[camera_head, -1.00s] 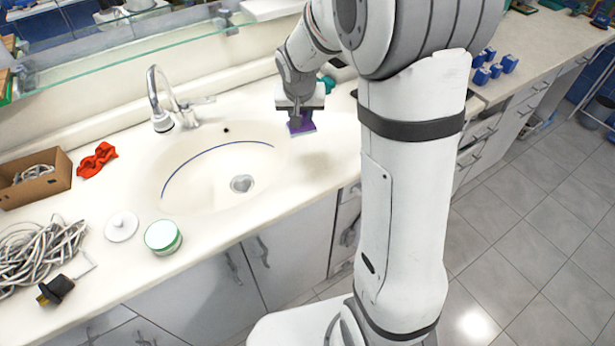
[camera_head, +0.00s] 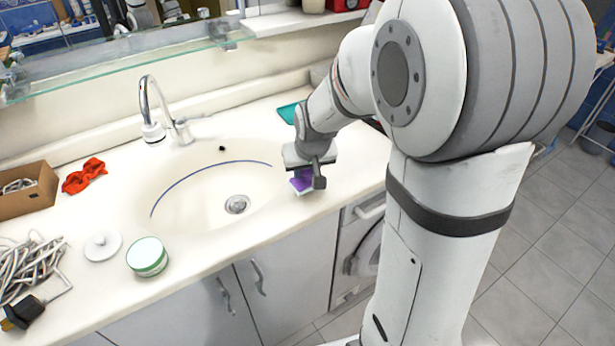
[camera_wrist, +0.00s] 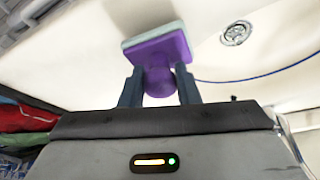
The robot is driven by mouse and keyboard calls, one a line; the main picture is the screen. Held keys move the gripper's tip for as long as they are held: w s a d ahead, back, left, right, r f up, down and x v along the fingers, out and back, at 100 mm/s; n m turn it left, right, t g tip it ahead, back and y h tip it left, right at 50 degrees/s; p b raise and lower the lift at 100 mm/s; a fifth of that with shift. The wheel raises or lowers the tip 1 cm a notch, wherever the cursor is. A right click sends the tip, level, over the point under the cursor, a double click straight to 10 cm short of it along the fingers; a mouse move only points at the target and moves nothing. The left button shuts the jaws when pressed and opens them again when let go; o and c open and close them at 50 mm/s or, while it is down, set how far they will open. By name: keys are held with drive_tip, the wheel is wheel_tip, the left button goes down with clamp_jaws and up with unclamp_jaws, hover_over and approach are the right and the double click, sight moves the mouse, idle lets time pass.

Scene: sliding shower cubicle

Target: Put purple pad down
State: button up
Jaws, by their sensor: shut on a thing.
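The purple pad (camera_head: 300,181) has a pale, flat underside and is held in my gripper (camera_head: 312,178) at the right side of the sink basin. In the wrist view the purple pad (camera_wrist: 157,50) has a purple knob, and the two dark fingers of my gripper (camera_wrist: 160,88) are closed on either side of that knob. The pad is low over the white countertop (camera_head: 330,200). I cannot tell whether it touches the surface.
The sink basin (camera_head: 200,195) with its faucet (camera_head: 155,110) is to the left. A teal item (camera_head: 288,112) lies behind my gripper. A red cloth (camera_head: 84,176), a green-and-white jar (camera_head: 147,256), a white lid (camera_head: 103,246), a cardboard box (camera_head: 28,195) and cables (camera_head: 25,265) are farther left.

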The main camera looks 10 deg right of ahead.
drive_tip(key=shift+f, duration=1.2)
drive_tip(key=shift+f, duration=0.15)
drive_tip(key=o, duration=0.9)
drive_tip(key=shift+r, duration=0.5)
drive_tip(key=v, duration=1.1)
drive_tip(key=s, duration=0.5)
drive_tip(key=s+f+g, duration=0.1)
drive_tip(key=s, duration=0.5)
drive_tip(key=s+g, duration=0.1)
drive_tip(key=s, duration=0.4)
drive_tip(key=shift+s+d+f, duration=0.15)
drive_tip(key=shift+s+f, duration=0.05)
drive_tip(key=shift+f, duration=0.15)
